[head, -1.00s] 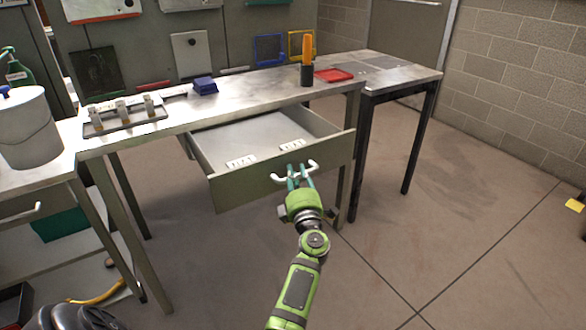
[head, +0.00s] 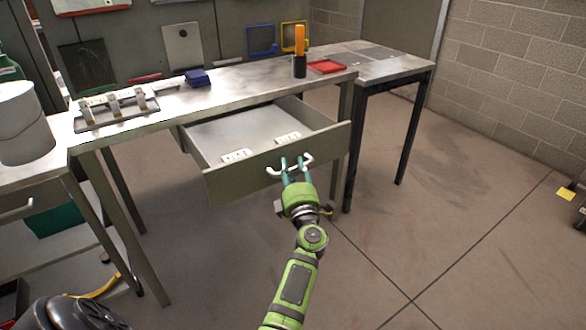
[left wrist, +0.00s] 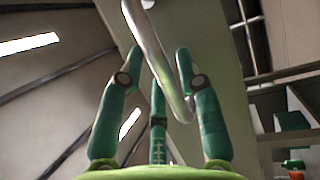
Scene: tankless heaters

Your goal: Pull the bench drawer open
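The bench drawer (head: 235,178) stands well out from under the metal bench (head: 240,88), its inside showing. Its front bears a pale curved handle (head: 273,171). My left gripper (head: 292,160) is at this handle, in front of the drawer. In the left wrist view, the handle (left wrist: 150,45) passes between the spread green fingers (left wrist: 159,56). The fingers are apart, wider than the bar; the right one is close to it, and contact is unclear. My right gripper is not in view.
Two small white labelled pieces lie in the drawer. On the bench are a rack (head: 115,108), a blue box (head: 197,77), an orange-handled tool (head: 299,50) and a red tray (head: 325,67). A white bucket (head: 22,125) stands at left.

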